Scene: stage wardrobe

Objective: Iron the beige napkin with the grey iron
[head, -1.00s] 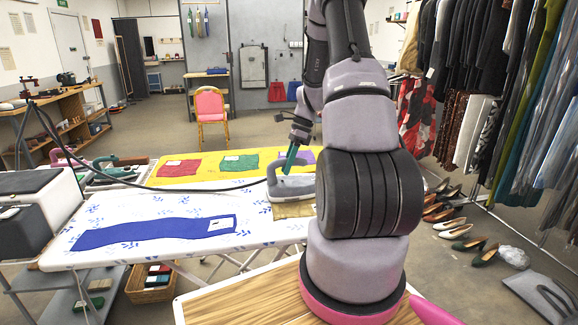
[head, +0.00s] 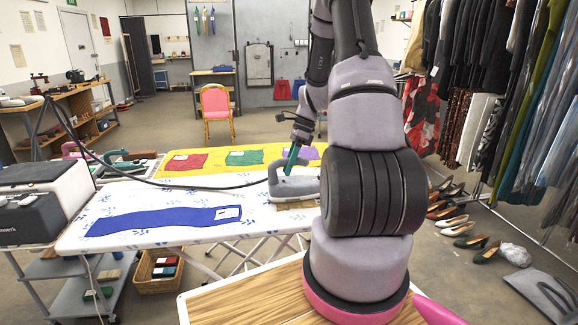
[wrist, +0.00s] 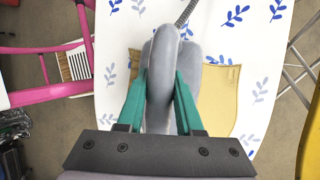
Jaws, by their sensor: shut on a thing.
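The grey iron (head: 293,187) rests on or just over the beige napkin, on the white leaf-patterned ironing board (head: 120,233). My gripper (wrist: 159,95) is shut on the iron's handle, with a teal finger on each side. In the wrist view the beige napkin (wrist: 222,100) shows mostly to the right of the iron, with a small part to the left. In the head view only a sliver of the napkin (head: 297,205) shows under the iron, and my arm hides the rest. I cannot tell whether the sole touches the cloth.
A blue cloth (head: 165,220) lies on the board's left part. Behind is a yellow board (head: 215,171) with red, green and purple cloths. A black cord runs left from the iron. A clothes rack and shoes stand to the right.

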